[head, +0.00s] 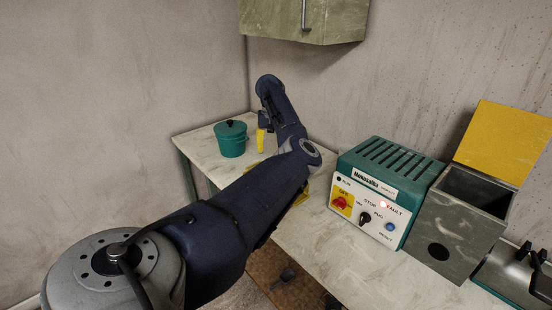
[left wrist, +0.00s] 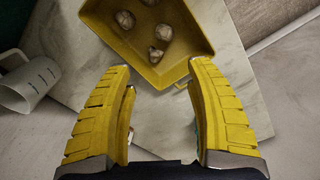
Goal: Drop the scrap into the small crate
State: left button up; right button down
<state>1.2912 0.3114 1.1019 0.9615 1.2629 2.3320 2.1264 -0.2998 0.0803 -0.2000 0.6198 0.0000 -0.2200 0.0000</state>
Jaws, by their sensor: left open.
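A yellow open crate (left wrist: 196,42) lies at the top of the left wrist view with several pale, rough lumps (left wrist: 163,32) inside. I cannot tell whether one of these lumps is the scrap. In the head view a yellow patch (head: 301,196), perhaps the crate, shows partly behind my left arm. My left gripper (left wrist: 160,66) is open and empty, with its yellow fingers spread just short of the crate's near wall. In the head view the left gripper (head: 262,141) points down over the table near the teal pot. My right gripper is not seen.
A teal lidded pot (head: 231,139) stands on the pale table (head: 196,136). A grey jug (left wrist: 27,82) is left of the crate. A teal control box (head: 385,190), a grey bin with raised yellow lid (head: 503,140) and a dark device (head: 515,278) fill the right side.

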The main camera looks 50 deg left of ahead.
pick_arm(q)
jog(key=shift+r, duration=1.7)
